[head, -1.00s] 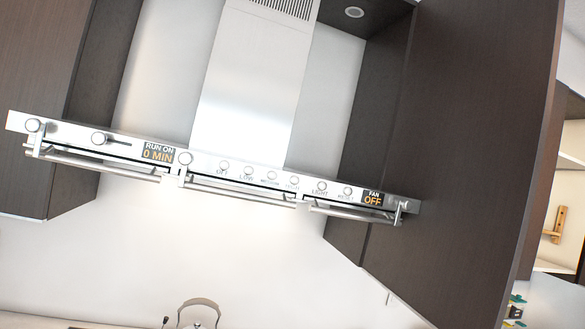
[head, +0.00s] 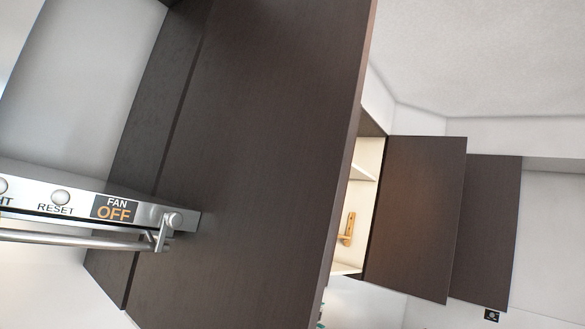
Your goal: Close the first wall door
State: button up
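A large dark brown wall door (head: 265,150) fills the middle of the head view, close to the camera and standing open beside the range hood. Its free edge runs down the right side of the panel. Two more dark doors show farther right: a nearer one (head: 415,215), swung out from an open cabinet, and one behind it (head: 492,225). I cannot tell which of these is the first wall door. My gripper is not in view.
The steel range hood (head: 75,205) with its knobs, FAN OFF display and rail juts in at lower left. Light cabinet shelves (head: 348,215) hold a wooden item (head: 347,229). White wall and ceiling (head: 470,60) lie at upper right, with clear space before them.

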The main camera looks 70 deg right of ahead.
aim_at(261, 146)
jog(key=z, duration=1.3)
jog(key=k, duration=0.6)
jog(key=z, duration=0.1)
jog(key=i, duration=0.6)
jog(key=u, duration=0.15)
